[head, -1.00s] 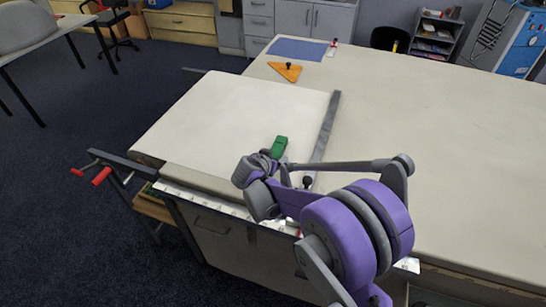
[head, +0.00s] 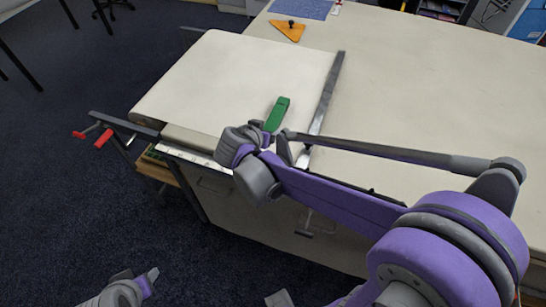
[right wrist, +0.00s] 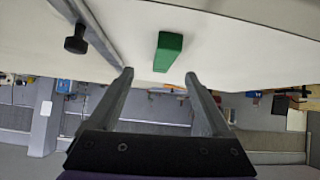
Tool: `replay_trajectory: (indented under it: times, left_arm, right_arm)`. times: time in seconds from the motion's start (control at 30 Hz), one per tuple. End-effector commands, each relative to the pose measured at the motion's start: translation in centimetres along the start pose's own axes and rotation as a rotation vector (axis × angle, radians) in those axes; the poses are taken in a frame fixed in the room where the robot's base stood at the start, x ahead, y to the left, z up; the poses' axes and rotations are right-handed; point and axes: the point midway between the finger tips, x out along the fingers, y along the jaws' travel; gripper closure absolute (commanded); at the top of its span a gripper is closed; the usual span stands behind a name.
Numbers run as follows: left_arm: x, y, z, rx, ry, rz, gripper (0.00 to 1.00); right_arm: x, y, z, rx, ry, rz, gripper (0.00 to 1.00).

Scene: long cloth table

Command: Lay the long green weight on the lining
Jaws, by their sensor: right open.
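The long green weight (head: 277,114) lies on the pale lining (head: 235,80), towards its near right side. It also shows in the right wrist view (right wrist: 168,50), past the fingertips and apart from them. My right gripper (right wrist: 158,73) is open and empty; the weight is ahead of the gap between its fingers. In the head view my right wrist hides the near end of the weight and the fingertips. A grey and purple part of my left arm, probably its gripper (head: 125,290), shows at the bottom left, away from the table; its jaws are unclear.
An orange triangle (head: 288,30) and a blue sheet (head: 302,8) lie at the back. Red-handled clamps (head: 95,134) stick out at the left. The table's right side is clear.

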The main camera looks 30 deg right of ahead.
Motion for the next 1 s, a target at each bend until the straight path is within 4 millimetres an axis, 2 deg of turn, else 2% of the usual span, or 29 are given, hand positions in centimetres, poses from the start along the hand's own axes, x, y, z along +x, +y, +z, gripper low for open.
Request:
replay_trajectory:
  times: [0.1,0.23,0.4,0.5,0.67,1.0]
  left_arm:
    - [0.0,0.0,0.0,0.0,0.0,0.0,0.48]
    - [0.0,0.0,0.0,0.0,0.0,0.0,0.48]
    - [0.0,0.0,0.0,0.0,0.0,0.0,0.48]
    - [0.0,0.0,0.0,0.0,0.0,0.0,0.48]
    - [0.0,0.0,0.0,0.0,0.0,0.0,0.48]
    - [0.0,0.0,0.0,0.0,0.0,0.0,0.48]
  right_arm:
    - [-2.1,3.3,2.7,-0.124,-0.124,-0.045,0.18]
    - [-5.3,6.6,7.1,-0.296,-0.271,-0.165,0.18]
    - [-9.2,9.0,12.5,-0.48,-0.378,-0.366,0.18]
    - [-10.7,9.6,14.7,-0.549,-0.397,-0.463,0.18]
    - [-11.9,9.9,16.3,-0.603,-0.4,-0.545,0.18]
    - [-12.1,9.8,16.4,-0.611,-0.399,-0.556,0.18]
